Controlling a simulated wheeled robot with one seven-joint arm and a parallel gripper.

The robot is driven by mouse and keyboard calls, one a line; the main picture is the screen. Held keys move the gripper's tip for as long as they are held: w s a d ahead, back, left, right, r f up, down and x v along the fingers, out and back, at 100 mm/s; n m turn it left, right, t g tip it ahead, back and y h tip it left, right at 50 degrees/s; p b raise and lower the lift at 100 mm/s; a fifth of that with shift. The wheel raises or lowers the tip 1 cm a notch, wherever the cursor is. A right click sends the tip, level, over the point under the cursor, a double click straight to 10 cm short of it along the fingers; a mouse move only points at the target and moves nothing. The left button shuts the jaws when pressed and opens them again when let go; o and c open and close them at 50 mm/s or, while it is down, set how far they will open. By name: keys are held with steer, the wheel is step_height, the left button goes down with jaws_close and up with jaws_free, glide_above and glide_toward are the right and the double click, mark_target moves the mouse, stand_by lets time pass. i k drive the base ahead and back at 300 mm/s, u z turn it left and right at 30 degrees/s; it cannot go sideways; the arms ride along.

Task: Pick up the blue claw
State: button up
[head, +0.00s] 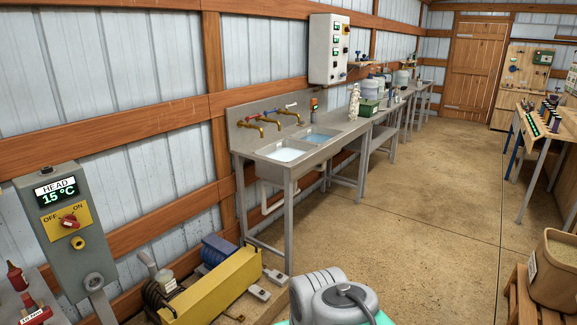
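I cannot make out a blue claw anywhere in the head view. A wooden board (526,70) on the far wall at the right carries several small items, too small to tell apart. My gripper is not in view. Only a rounded white and grey part of my own body shows at the bottom centre.
A steel double sink (290,150) and a long bench stand along the left wall. A yellow-and-blue machine (215,287) sits low at the front left, beside a grey control box (67,235). The concrete floor (430,200) between is clear.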

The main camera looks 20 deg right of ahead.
mark_target(353, 108)
steer(key=z, duration=1.3)
steer(key=i, duration=7.15)
steer(key=u, duration=2.4)
